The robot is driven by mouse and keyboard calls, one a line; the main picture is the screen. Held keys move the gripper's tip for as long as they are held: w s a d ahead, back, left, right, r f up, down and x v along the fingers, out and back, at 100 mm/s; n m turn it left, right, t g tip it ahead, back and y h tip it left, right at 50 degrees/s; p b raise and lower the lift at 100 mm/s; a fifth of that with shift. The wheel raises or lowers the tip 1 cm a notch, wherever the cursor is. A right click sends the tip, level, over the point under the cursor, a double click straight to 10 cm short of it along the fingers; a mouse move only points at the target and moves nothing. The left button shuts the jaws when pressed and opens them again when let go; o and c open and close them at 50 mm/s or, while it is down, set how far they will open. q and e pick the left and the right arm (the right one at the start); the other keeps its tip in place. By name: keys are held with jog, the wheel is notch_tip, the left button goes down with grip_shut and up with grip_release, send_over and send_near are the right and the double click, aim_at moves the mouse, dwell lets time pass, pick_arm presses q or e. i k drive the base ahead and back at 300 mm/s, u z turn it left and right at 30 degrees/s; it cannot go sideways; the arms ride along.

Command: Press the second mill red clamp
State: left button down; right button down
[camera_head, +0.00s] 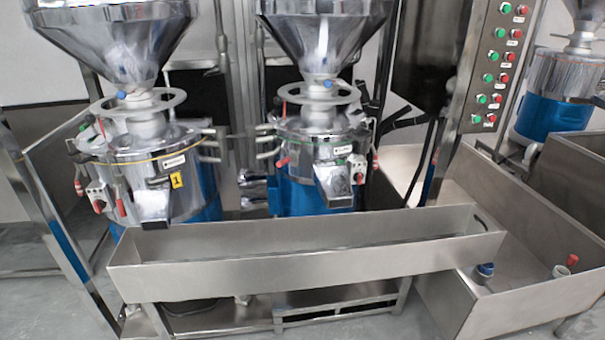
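The mill with a yellow "1" label (122,165) stands at left. A second mill (315,138), steel over a blue lower part, stands to its right at centre. A red clamp handle (283,161) sticks out on the second mill's left side. Another small red part (359,178) shows to the right of its front spout (332,184). Which of these red parts is the clamp in the task, I cannot tell. Neither of my grippers is in view, and nothing of mine touches the mills.
A long steel trough (300,268) runs in front of both mills. A control panel (497,65) with green and red buttons stands at right. A steel basin (535,302) and a further blue mill (562,85) are at far right. Steel frame posts flank the left mill.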

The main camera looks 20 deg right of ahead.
aim_at(284, 161)
jog(key=k, duration=0.7)
jog(key=z, duration=0.75)
jog(key=i, duration=1.6)
jog(key=u, duration=0.4)
